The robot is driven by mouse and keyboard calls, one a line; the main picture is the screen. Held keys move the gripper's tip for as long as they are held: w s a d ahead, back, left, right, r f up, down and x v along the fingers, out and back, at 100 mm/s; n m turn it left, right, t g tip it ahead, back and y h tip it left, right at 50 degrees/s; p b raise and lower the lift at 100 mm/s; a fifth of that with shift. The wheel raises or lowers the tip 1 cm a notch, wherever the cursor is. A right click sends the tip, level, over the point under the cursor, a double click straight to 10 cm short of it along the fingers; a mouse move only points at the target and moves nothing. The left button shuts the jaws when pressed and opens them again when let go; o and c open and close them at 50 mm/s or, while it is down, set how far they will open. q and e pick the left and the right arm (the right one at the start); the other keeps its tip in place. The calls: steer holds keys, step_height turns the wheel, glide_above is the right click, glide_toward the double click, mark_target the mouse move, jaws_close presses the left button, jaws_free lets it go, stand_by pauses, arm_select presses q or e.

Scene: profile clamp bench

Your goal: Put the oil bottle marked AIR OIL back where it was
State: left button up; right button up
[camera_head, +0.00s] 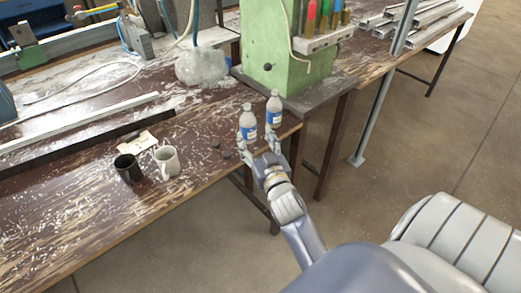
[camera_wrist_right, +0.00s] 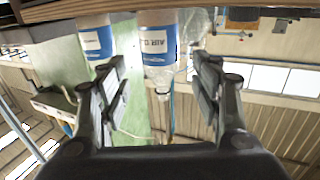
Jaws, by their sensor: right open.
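Two clear bottles with blue-and-white labels stand upright near the bench's front corner. The AIR OIL bottle (camera_wrist_right: 158,45) shows its lettering in the wrist view, which is upside down; it appears to be the left bottle (camera_head: 248,123) in the head view. The other bottle (camera_head: 273,108) stands close to its right, and also shows in the wrist view (camera_wrist_right: 96,42). My right gripper (camera_head: 258,142) is open, its fingers (camera_wrist_right: 160,88) spread with the AIR OIL bottle ahead between them. I cannot tell whether they touch it. My left gripper is out of view.
A green machine (camera_head: 285,50) stands behind the bottles. A black mug (camera_head: 128,168) and a white mug (camera_head: 167,161) stand to the left, near a small card (camera_head: 137,143). Profiles (camera_head: 85,142) lie along the bench (camera_head: 85,215). Its front left is largely free.

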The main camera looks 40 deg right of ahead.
steer(key=shift+v, duration=2.1)
steer(key=s+a+f+n+g+y, duration=0.1)
steer(key=s+a+f+g+y, duration=0.15)
steer(key=s+f+g, duration=0.2)
steer(key=s+a+f+n+g+y, duration=0.1)
steer(key=s+a+f+g, duration=0.2)
steer(key=f, duration=0.2)
steer(key=s+a+f+n+g+y, duration=0.1)
steer(key=s+a+f+n+g, duration=0.2)
steer(key=s, duration=0.5)
steer(key=s+a+f+n+g+y, duration=0.1)
steer(key=s+a+f+g, duration=0.15)
steer(key=s+a, duration=0.4)
step_height(320, 180, down, 26)
steer(key=s+d+g, duration=0.2)
steer(key=s+d+f+g, duration=0.1)
steer(key=s+d+f, duration=0.1)
steer(key=s+f, duration=1.4)
steer(key=shift+s+d, duration=0.35)
steer(key=shift+s, duration=0.2)
